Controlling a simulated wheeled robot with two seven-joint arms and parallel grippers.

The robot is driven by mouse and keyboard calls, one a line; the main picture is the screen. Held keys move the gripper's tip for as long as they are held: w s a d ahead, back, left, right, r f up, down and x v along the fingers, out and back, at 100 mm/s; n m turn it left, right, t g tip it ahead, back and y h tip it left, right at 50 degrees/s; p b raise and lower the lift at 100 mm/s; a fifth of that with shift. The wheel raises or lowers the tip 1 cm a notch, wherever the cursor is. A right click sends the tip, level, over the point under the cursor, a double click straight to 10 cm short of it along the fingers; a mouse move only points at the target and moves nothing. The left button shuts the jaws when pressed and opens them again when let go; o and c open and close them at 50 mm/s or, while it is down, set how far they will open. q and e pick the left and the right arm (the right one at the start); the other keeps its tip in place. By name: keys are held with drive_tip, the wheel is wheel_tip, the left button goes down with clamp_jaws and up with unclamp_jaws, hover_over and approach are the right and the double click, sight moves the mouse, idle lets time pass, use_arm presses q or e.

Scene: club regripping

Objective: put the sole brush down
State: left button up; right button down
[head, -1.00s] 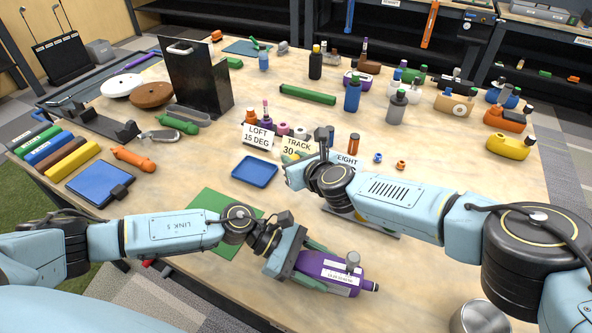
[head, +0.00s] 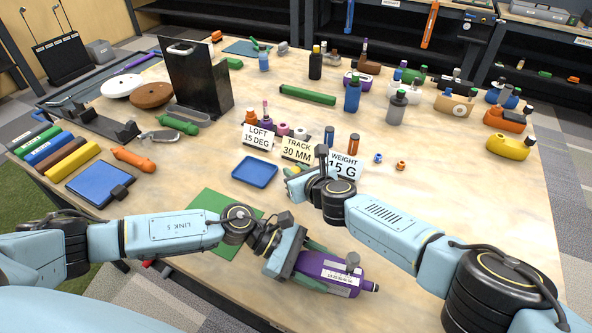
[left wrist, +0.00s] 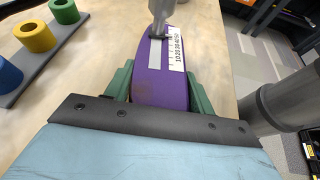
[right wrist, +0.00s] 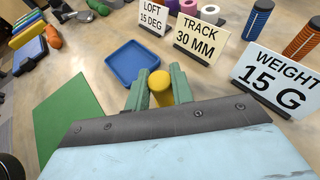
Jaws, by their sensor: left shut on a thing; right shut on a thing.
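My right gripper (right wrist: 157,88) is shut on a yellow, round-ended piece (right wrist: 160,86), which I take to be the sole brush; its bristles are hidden. In the head view the right gripper (head: 289,172) is near the right edge of the blue tray (head: 255,185). In the right wrist view the blue tray (right wrist: 132,62) lies just beyond the fingers. My left gripper (head: 318,262) is shut on a purple, scale-labelled tool (head: 335,272) at the table's front edge; the tool also fills the left wrist view (left wrist: 160,85).
A green mat (head: 205,205) lies left of the right gripper. Cards for loft (head: 257,139), track (head: 297,150) and weight (head: 344,166) stand behind it. A blue pad (head: 97,187) lies far left. Bare tabletop (head: 440,190) is free at right.

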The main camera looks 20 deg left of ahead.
drive_tip(key=c, duration=1.2)
unclamp_jaws()
drive_tip(key=shift+r, duration=0.2)
drive_tip(key=shift+v, duration=0.8)
drive_tip(key=v, duration=1)
drive_tip(key=shift+s+d, duration=0.15)
